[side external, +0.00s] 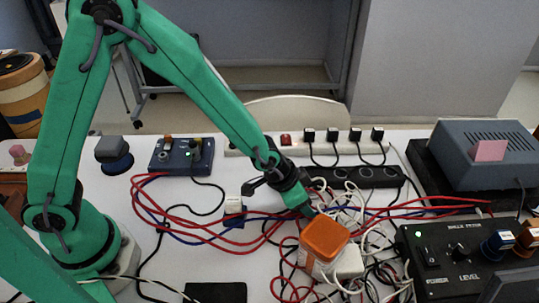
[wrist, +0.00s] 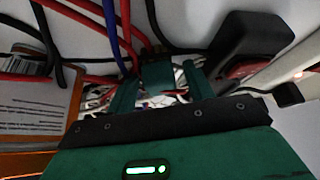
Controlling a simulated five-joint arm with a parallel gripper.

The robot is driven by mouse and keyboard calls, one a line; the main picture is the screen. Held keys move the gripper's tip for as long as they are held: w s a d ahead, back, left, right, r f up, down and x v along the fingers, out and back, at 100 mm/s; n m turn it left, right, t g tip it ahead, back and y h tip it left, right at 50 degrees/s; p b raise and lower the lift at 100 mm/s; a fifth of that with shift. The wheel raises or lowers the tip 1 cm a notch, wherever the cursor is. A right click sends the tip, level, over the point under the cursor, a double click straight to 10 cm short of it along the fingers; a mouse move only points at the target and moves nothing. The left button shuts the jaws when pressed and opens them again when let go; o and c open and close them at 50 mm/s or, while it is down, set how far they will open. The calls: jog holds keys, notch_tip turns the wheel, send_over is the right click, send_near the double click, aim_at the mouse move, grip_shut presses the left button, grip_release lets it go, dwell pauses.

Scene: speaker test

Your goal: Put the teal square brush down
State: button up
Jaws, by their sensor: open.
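My gripper (side external: 306,207) is low over the tangle of cables in the middle of the table, just behind an orange-topped white box (side external: 325,240). In the wrist view my gripper (wrist: 160,84) has its two teal fingers apart. A small teal block (wrist: 155,73), which looks like the teal square brush, shows between and just beyond the fingertips. I cannot tell whether a finger touches it. Its underside is hidden, with cables around it. In the side view I cannot make the brush out apart from the fingers.
Red, blue, white and black cables (side external: 190,222) spread over the table. A white power strip (side external: 345,150) and a black one (side external: 355,177) lie behind. A black control box (side external: 450,258) and a grey device (side external: 487,150) stand right. A blue switch box (side external: 180,156) stands back left.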

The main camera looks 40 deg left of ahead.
jog(key=shift+r, duration=0.15)
jog(key=v, duration=1.2)
dwell(0.3)
dwell(0.5)
jog(key=s+a+r+n+y, duration=0.1)
jog(key=s+a+r+n, duration=0.1)
jog(key=s+a+r, duration=0.4)
jog(key=s+a+r+n+y, duration=0.1)
jog(key=s+a+r+n, duration=0.2)
jog(key=a, duration=1)
jog(key=s+r, duration=0.3)
jog(key=s, duration=0.2)
jog(key=shift+r+n+t+y, duration=0.3)
jog(key=shift+r, duration=0.05)
jog(key=shift+a, duration=0.1)
